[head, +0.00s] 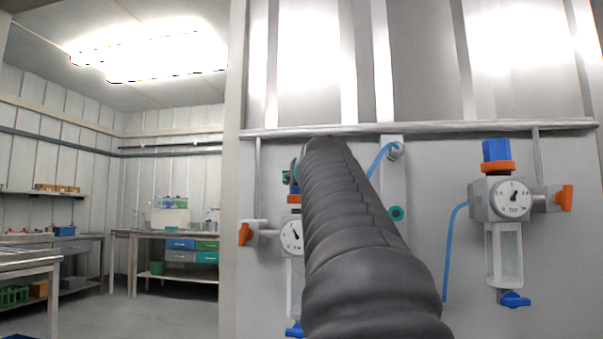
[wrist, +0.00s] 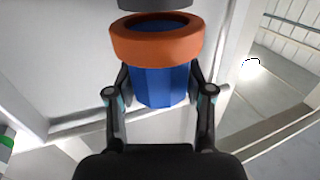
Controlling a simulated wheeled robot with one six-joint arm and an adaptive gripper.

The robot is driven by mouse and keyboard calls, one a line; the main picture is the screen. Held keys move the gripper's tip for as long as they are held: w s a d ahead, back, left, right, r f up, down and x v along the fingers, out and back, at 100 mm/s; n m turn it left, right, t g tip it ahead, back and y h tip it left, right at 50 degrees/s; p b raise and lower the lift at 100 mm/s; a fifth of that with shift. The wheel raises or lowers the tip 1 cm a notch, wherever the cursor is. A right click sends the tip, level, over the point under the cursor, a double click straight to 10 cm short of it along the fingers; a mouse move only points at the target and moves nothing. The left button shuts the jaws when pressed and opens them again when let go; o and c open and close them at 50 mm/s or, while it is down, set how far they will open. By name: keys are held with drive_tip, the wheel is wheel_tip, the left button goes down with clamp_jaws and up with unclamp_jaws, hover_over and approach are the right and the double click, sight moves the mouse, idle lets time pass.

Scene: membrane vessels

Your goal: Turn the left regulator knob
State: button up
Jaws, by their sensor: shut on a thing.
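The left regulator (head: 291,236) is mounted on the grey panel, with its gauge partly behind my dark sleeved arm. Its orange ring (head: 294,198) shows just left of the arm. In the wrist view, the blue ribbed knob (wrist: 160,88) sits against the orange ring (wrist: 155,42). My gripper (wrist: 160,80) is shut on the blue knob, one finger on each side. In the head view, the arm hides most of the gripper and the knob.
A second regulator (head: 512,197) with a blue knob and orange ring is at the right. An orange valve handle (head: 245,234) is left of the left regulator. Blue tubing (head: 447,250) runs down the panel. A horizontal pipe (head: 450,127) crosses above. Benches (head: 180,234) stand far left.

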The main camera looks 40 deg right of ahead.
drive_tip(key=shift+h, duration=0.3)
drive_tip(key=o, duration=1.2)
drive_tip(key=v, duration=0.7)
drive_tip(key=shift+s+a, duration=0.15)
drive_tip(key=shift+r, duration=0.1)
